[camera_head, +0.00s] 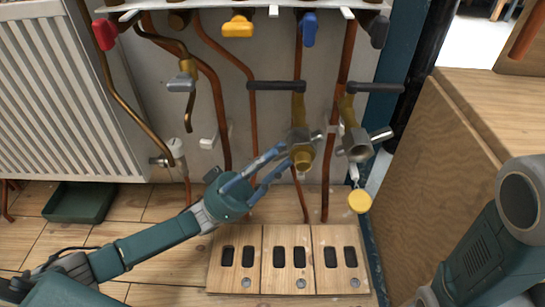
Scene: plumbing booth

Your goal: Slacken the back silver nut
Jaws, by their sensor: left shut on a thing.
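Two brass valves with black lever handles hang on copper pipes: a left valve (298,106) and a right valve (347,108). Below the right valve is a silver nut (357,146), with nothing gripping it. The left valve has a greyish nut (300,136) above a brass open end (303,160). My left gripper (286,158) reaches up from the lower left, its fingertips shut at this left fitting. The fingers partly hide the contact. Which nut counts as the back one is not clear. My right arm shows at the lower right, but its gripper is not in view.
A yellow cap (360,201) hangs below the right valve. A wooden slotted board (250,235) lies on the floor below. A white radiator (65,90) and a green tray (80,203) are at left, a wooden bench (440,140) at right. Vertical copper pipes crowd the wall.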

